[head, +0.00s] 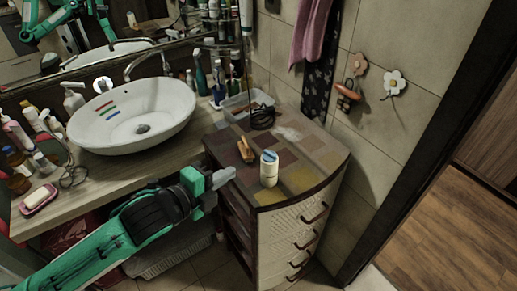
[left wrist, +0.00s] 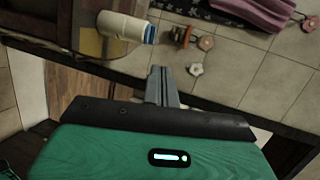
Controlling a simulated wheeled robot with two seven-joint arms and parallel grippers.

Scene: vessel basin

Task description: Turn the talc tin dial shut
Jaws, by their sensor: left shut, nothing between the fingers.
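The talc tin (head: 269,170) is a small cream cylinder with a blue dial top (head: 269,156). It stands upright on the patterned top of the drawer cabinet, near its front edge. It also shows in the left wrist view (left wrist: 122,25), lying sideways in the picture with its blue dial to the right. My left gripper (head: 226,176) is shut and empty, to the left of the tin and apart from it. Its closed fingers show in the left wrist view (left wrist: 160,80), below the tin. My right gripper is not in view.
A wooden brush-like item (head: 246,150) lies just behind the tin on the cabinet (head: 300,178). A clear tray (head: 248,103) with a dark coil sits at the back. The white basin (head: 135,118) and several bottles stand on the counter at left. Open floor lies at right.

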